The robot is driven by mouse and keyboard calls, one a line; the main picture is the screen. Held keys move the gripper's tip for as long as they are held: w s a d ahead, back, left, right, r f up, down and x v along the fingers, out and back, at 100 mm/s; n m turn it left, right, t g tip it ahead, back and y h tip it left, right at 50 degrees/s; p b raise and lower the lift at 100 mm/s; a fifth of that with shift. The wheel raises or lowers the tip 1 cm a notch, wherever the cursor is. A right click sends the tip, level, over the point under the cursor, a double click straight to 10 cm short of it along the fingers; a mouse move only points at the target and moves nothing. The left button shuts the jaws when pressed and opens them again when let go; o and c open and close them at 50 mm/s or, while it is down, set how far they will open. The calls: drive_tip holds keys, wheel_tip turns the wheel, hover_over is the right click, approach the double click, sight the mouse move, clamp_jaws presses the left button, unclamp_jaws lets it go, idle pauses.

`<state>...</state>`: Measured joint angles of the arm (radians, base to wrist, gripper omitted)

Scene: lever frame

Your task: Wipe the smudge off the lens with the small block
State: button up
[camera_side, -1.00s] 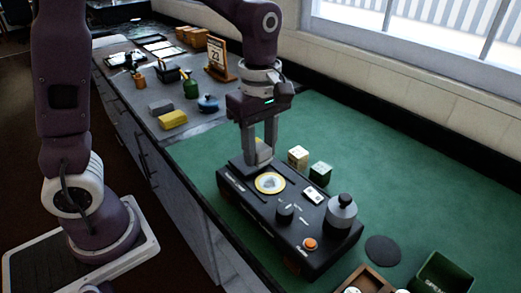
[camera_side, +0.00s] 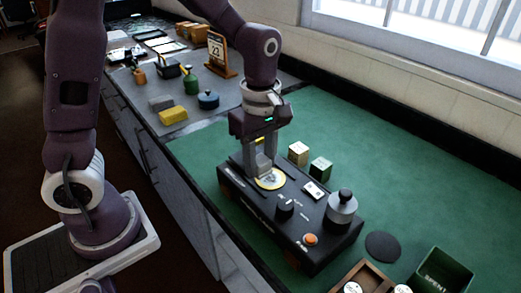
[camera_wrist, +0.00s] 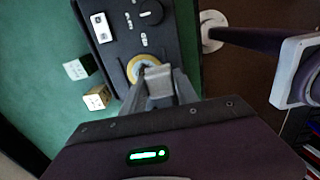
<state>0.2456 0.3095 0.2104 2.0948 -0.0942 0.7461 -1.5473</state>
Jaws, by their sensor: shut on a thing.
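The lens (camera_side: 270,182) is a round disc with a yellow rim on top of a black box (camera_side: 240,190). A dark smudge shows on its face, part hidden by my fingers. My gripper (camera_side: 259,172) points down over the lens's far left side. In the wrist view my gripper (camera_wrist: 160,88) is shut on a small pale grey block (camera_wrist: 158,78). The block overlaps the lens (camera_wrist: 132,66) there, and the yellow rim shows beside it. I cannot tell whether the block touches the glass.
The black box also carries a dark knob (camera_side: 285,206), a white switch plate (camera_side: 314,190), an orange button (camera_side: 311,239) and a grey knobbed cylinder (camera_side: 341,209). A tan cube (camera_side: 298,153) and a green cube (camera_side: 321,169) stand behind.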

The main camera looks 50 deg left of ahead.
sight(280, 173)
wheel_tip(280, 173, down, 2)
drive_tip(key=shift+f, duration=0.95)
drive_tip(key=shift+w, duration=0.85)
clamp_jaws()
drive_tip(key=shift+w, duration=2.05)
drive_tip(key=shift+s, duration=2.75)
drive_tip(key=shift+s+r, duration=0.1)
drive_tip(key=shift+s, duration=0.05)
drive_tip(key=shift+r, duration=4.05)
